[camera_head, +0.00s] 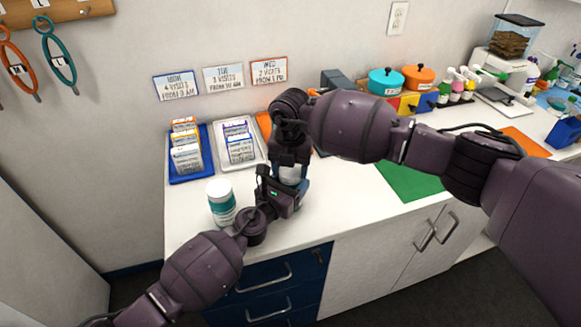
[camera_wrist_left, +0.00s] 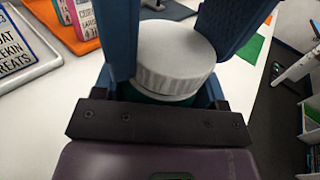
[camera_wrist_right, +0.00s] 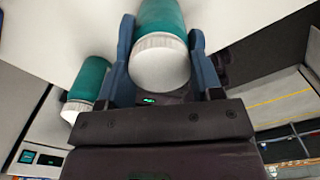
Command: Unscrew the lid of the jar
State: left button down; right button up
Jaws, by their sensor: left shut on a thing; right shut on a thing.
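The jar with a teal body and a ribbed white lid (camera_head: 289,174) stands on the white counter, mostly hidden by my grippers in the head view. My left gripper (camera_head: 284,196) comes in from the side, low, and is shut on the jar body. My right gripper (camera_head: 291,164) comes down from above and is shut on the lid. The left wrist view shows the lid (camera_wrist_left: 172,55) seated on the jar, with blue fingers on both sides. In the right wrist view the lid (camera_wrist_right: 160,65) sits between the fingers, with the teal body (camera_wrist_right: 162,18) beyond.
A second white-and-teal jar (camera_head: 221,204) stands close on the left of my left gripper. Blue (camera_head: 176,176) and white (camera_head: 256,160) trays with packets lie behind. A green mat (camera_head: 408,185) is to the right. The counter's front edge is near.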

jog(key=o, duration=1)
jog(key=shift+r, duration=2.25)
jog(key=shift+c, duration=0.2)
jog(key=shift+r+m, duration=1.6)
jog(key=shift+f, duration=3.85)
jog(key=shift+c, duration=0.3)
